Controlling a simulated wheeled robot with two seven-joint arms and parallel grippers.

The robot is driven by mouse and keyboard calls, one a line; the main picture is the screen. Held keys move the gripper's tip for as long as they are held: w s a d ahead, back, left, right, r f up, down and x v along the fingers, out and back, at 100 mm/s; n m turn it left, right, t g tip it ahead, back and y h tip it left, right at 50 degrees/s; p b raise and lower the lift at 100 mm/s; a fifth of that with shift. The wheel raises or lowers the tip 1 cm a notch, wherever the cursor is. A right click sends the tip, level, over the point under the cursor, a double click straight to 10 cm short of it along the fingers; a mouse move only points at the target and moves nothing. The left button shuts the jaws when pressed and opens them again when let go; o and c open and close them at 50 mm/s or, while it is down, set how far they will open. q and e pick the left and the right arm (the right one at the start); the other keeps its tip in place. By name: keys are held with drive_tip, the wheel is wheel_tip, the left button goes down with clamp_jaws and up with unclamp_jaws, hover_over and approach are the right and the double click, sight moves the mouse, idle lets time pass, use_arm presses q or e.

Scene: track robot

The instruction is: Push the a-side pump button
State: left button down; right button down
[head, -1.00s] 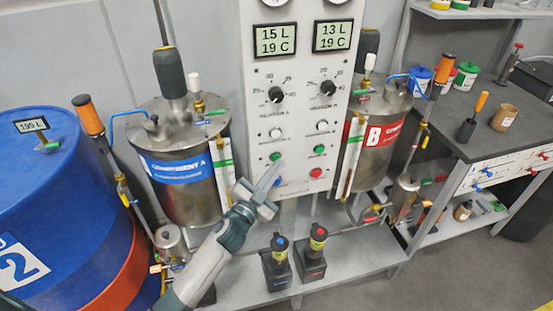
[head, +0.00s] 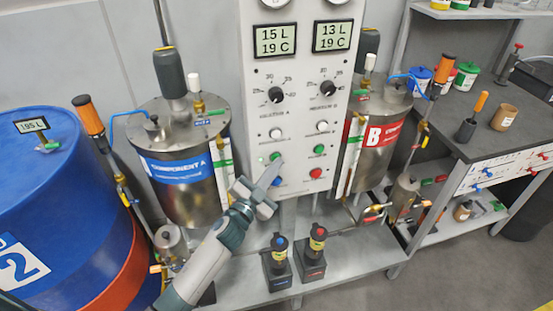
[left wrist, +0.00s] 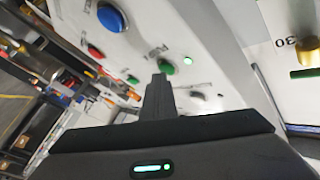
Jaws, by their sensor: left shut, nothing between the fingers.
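The control panel (head: 298,100) stands upright in the middle of the head view. Its left column has a green button (head: 275,156) with a blue button (head: 276,182) below it. My left gripper (head: 276,162) is shut and empty, its tip at the green button and partly covering it. In the left wrist view the shut fingers (left wrist: 160,80) reach the edge of the green button (left wrist: 167,68); whether they touch is hard to tell. A small bright green light (left wrist: 187,60) glows beside it. The blue button (left wrist: 112,17) is clear of the fingers. My right gripper is out of view.
The right column has a green button (head: 319,149) and a red button (head: 316,173). The component A tank (head: 182,190) and component B tank (head: 378,140) flank the panel. A blue drum (head: 60,190) stands left. Two small bottles (head: 278,265) stand on the shelf below.

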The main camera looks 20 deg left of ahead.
use_arm(q)
drive_tip(key=shift+s+d, duration=0.2)
drive_tip(key=shift+s, duration=0.1)
drive_tip(key=s+d+p, duration=0.1)
drive_tip(key=s+d, duration=0.2)
drive_tip(key=s, duration=0.2)
drive_tip(key=shift+d, duration=0.2)
idle(0.6)
idle(0.3)
